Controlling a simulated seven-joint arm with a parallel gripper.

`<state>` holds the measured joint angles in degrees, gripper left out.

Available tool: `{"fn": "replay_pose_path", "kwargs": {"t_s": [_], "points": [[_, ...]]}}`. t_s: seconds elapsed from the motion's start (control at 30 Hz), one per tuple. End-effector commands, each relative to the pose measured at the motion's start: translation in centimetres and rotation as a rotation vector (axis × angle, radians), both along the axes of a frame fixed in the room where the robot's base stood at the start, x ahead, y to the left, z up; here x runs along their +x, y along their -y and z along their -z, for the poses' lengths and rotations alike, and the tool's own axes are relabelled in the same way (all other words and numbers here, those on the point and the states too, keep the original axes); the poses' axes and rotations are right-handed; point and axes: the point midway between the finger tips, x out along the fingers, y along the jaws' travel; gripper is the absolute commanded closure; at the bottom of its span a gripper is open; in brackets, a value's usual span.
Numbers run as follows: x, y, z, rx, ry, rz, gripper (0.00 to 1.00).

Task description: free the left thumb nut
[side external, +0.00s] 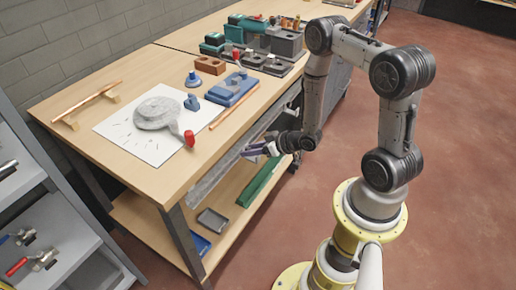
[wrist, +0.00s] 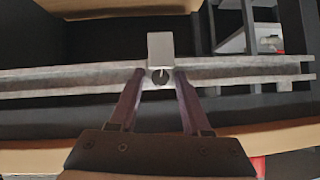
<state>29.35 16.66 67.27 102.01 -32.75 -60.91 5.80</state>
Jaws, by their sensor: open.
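In the wrist view a small dark round knob with a pale slit, which looks like a thumb nut (wrist: 160,79), sits at the lower end of a light grey block (wrist: 160,46) on a long grey metal rail (wrist: 85,82). My gripper (wrist: 159,72) is open, with one finger on each side of the knob; I cannot tell whether either finger touches it. In the side view my gripper (side external: 262,149) is at the front of the workbench, beside the rail (side external: 214,179) below the bench top. The nut is too small or hidden there, and a second nut is not visible.
The workbench top (side external: 185,178) overhangs near my gripper. On it are a white sheet (side external: 112,126) with a grey round casting (side external: 157,112), a blue fixture (side external: 232,85) and copper pipes. A lower shelf (side external: 150,222) holds trays. The floor in front is clear.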

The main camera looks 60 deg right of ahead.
Motion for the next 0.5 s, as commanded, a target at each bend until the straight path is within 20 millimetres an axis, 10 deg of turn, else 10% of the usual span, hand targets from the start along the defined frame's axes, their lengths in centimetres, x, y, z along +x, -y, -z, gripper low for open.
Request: {"fn": "replay_pose_path", "kwargs": {"t_s": [0.5], "points": [[0.38, -0.08, 0.21, 0.000, 0.001, -0.001, 0.53]]}}
